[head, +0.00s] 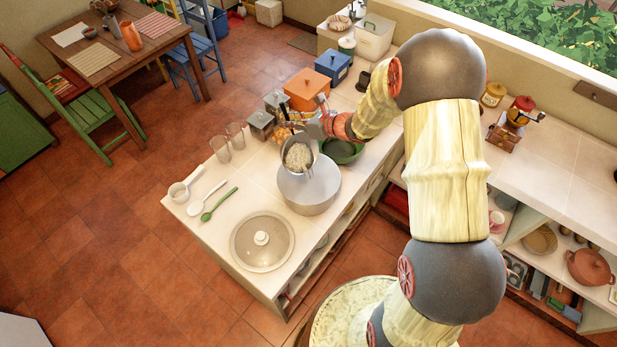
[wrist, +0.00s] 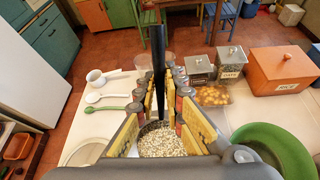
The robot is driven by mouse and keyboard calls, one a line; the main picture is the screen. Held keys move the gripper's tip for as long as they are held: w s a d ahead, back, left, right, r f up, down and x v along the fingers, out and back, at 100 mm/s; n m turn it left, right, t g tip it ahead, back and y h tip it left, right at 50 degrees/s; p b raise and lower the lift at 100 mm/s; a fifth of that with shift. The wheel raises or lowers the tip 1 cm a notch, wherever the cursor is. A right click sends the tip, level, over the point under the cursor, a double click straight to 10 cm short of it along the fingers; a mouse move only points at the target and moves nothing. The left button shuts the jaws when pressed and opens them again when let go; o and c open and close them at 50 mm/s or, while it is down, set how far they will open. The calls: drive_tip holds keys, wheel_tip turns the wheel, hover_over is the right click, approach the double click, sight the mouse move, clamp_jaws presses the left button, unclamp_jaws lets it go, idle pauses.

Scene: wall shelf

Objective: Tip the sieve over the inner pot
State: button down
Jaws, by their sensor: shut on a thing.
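The sieve (head: 299,157) holds pale grains and is up at the far side of the grey inner pot (head: 312,192), overlapping its rim in the head view. I cannot tell its exact height or tilt. My gripper (head: 322,128) is shut on the sieve's handle, just behind the sieve. In the wrist view the gripper (wrist: 157,108) has its padded fingers on both sides of the dark handle (wrist: 158,60), and speckled grains show in the sieve (wrist: 162,141) below. The pot's inside is partly hidden by the sieve; the pot is not clear in the wrist view.
A lid (head: 262,250) lies on the counter in front. A green spoon (head: 219,204), white spoon (head: 208,197) and white cup (head: 179,192) lie left. Two glasses (head: 221,149), grey canisters (head: 261,125) and an orange box (head: 305,90) stand behind. A green bowl (head: 343,153) is beside the pot.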

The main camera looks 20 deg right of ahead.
drive_tip(key=shift+s+d+r+t+y+b, duration=0.2)
drive_tip(key=shift+s+d+r+t+b, duration=0.15)
drive_tip(key=shift+s+b, duration=0.3)
drive_tip(key=shift+s+d+r+t+y+b, duration=0.3)
drive_tip(key=shift+s+b, duration=0.2)
drive_tip(key=shift+b, duration=0.25)
idle(1.9)
drive_tip(key=shift+s+d+r+n+t+y+b, duration=0.2)
drive_tip(key=shift+s+d+t+b, duration=0.15)
drive_tip(key=shift+s+b, duration=0.35)
drive_tip(key=shift+s+d+r+n+t+y+b, duration=0.1)
drive_tip(key=shift+s+d+t+y+b, duration=0.15)
drive_tip(key=shift+s+b, duration=0.45)
idle(1.6)
drive_tip(key=shift+s+d+t+y+b, duration=0.25)
drive_tip(key=shift+s+d+t+b, duration=0.35)
drive_tip(key=shift+b, duration=0.8)
